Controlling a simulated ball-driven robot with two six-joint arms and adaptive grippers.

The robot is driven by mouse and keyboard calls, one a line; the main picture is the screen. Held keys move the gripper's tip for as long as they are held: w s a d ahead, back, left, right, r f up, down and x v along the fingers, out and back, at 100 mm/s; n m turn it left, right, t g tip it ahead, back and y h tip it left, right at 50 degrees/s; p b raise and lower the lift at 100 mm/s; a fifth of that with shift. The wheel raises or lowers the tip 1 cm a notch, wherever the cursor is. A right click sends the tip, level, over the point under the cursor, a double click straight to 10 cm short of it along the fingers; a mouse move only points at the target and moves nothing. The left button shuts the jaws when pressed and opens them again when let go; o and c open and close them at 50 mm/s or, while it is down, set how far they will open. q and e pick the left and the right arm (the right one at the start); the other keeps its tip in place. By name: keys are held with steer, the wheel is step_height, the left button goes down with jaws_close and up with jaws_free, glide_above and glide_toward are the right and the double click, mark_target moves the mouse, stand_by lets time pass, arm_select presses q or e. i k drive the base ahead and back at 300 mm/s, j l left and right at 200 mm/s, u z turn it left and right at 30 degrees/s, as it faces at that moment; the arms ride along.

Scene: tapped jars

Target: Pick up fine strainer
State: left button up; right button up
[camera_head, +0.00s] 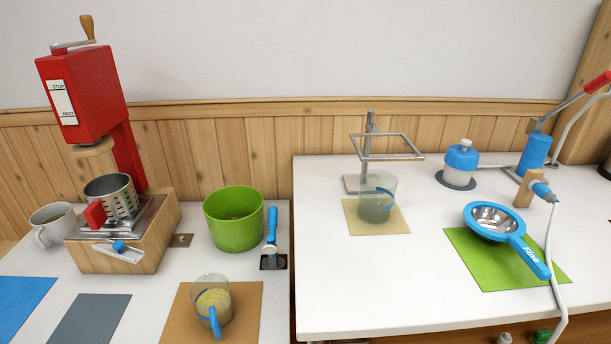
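The fine strainer (497,221) has a metal bowl with a blue rim. Its blue handle (530,257), marked "Fine", points toward the lower right. It rests on the green mat (483,276) on the right table. Neither of my grippers shows in this view.
A white hose (550,262) runs down just right of the strainer, near its handle tip. A wooden block with a nozzle (525,189) stands behind it. A clear jar (377,195) under a metal frame (387,147) stands to the left. The table's front middle is clear.

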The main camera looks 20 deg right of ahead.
mark_target(491, 221)
steer(key=z, duration=1.65)
